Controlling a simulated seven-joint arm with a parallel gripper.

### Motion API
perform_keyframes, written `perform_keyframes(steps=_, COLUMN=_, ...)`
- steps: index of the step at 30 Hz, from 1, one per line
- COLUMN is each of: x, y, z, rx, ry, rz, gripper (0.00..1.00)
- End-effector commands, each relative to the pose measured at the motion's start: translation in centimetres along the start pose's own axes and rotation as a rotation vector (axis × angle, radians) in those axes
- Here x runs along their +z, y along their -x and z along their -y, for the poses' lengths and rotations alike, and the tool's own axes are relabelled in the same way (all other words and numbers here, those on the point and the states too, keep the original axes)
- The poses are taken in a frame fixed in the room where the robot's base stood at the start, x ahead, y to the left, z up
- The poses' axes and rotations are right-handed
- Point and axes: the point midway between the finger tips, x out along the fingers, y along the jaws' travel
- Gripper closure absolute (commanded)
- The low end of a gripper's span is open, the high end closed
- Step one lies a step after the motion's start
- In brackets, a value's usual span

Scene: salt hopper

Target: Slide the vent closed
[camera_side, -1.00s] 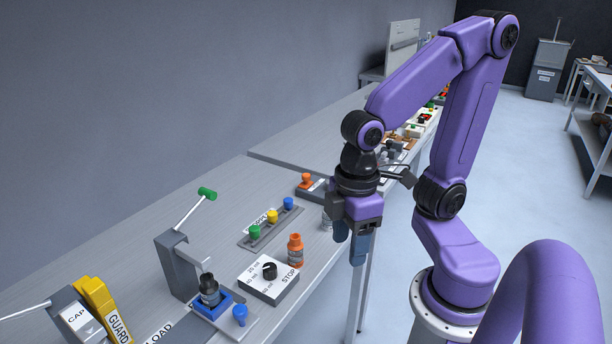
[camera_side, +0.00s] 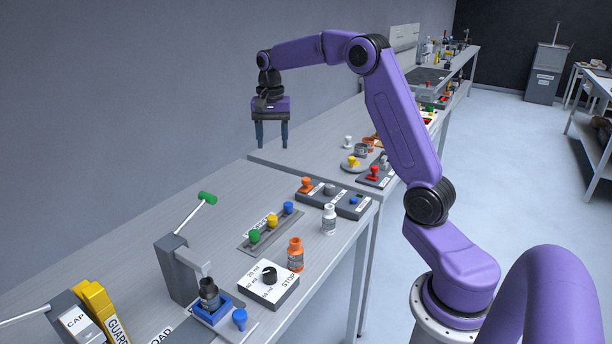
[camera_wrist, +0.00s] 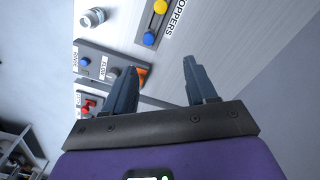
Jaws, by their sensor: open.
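I cannot pick out a part that is clearly the vent. In the wrist view my gripper (camera_wrist: 159,66) also shows open and empty. There, the left finger partly hides the orange knob (camera_wrist: 143,76) on the dark panel (camera_wrist: 88,50).
A rack labelled STOPPERS (camera_side: 270,231) holds green, yellow and blue knobs. A red knob (camera_side: 373,173) sits on another panel beyond.

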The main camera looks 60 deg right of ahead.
Motion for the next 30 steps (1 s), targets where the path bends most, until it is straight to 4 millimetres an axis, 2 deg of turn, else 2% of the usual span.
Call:
perform_keyframes(steps=1, x=-2.8, y=-0.3, z=-1.1, rx=0.002, ry=-0.103, rz=0.001, gripper=0.43)
perform_keyframes(steps=3, x=-5.8, y=-0.5, z=-2.8, rx=0.003, ry=-0.228, rz=0.002, gripper=0.43)
perform_keyframes(steps=6, x=-9.4, y=-0.8, z=-5.2, rx=0.004, ry=-0.383, rz=0.002, gripper=0.43)
perform_keyframes(steps=10, x=-12.2, y=-1.1, z=-7.7, rx=0.005, ry=-0.518, rz=0.002, gripper=0.43)
perform_keyframes(steps=14, x=-13.4, y=-1.3, z=-8.9, rx=0.006, ry=-0.577, rz=0.003, gripper=0.43)
perform_keyframes(steps=20, x=-13.5, y=-2.9, z=-9.1, rx=0.008, ry=-0.586, rz=0.005, gripper=0.43)
perform_keyframes(steps=30, x=-13.4, y=-9.1, z=-9.2, rx=0.009, ry=-0.584, rz=0.006, gripper=0.43)
